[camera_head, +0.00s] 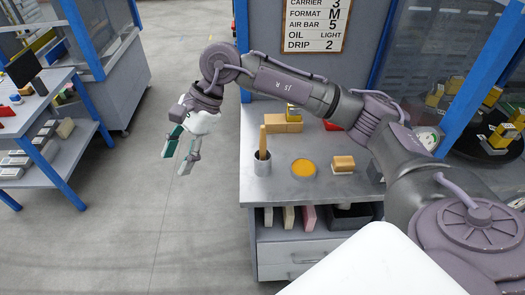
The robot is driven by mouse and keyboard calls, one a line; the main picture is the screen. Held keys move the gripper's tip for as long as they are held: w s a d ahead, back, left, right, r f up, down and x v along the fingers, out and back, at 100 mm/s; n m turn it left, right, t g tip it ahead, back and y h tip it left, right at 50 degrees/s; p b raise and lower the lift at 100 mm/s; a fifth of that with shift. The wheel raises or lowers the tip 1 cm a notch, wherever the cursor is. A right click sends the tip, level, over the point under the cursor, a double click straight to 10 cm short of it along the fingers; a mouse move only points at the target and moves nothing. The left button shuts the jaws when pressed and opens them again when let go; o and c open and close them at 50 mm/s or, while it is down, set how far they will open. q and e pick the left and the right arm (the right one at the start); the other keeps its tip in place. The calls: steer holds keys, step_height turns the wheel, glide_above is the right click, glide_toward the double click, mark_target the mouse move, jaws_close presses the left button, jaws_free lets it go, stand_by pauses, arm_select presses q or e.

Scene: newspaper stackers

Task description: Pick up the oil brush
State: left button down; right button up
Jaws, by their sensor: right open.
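A brush-like tool with an upright wooden handle (262,139), which looks like the oil brush, stands in a grey metal cup (263,167) near the bench's left edge. Its lower end is hidden inside the cup. My right gripper (178,162) is open and empty, pointing down over the floor to the left of the bench and apart from the brush. My left gripper is not in view.
The grey bench (275,191) also holds a round dish of yellow-orange content (303,168), a tan block (343,164) and wooden blocks (283,124) at the back. A sign (316,22) hangs above. A blue-legged table (33,112) stands left; the floor between is clear.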

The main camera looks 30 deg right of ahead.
steer(key=w+d+r+h, duration=0.25)
steer(key=d+h, duration=0.35)
steer(key=d, duration=0.7)
steer(key=h, duration=0.3)
glide_above(264, 135)
steer(key=shift+t, duration=0.3)
steer(key=f, duration=0.4)
steer(key=shift+w+a, duration=0.25)
steer(key=shift+w, duration=0.1)
steer(key=shift+f, duration=0.65)
steer(key=f+p, duration=0.1)
steer(key=f, duration=0.1)
steer(key=d+f+p, duration=0.1)
steer(key=f, duration=0.2)
steer(key=shift+w+d+f, duration=0.1)
jaws_close()
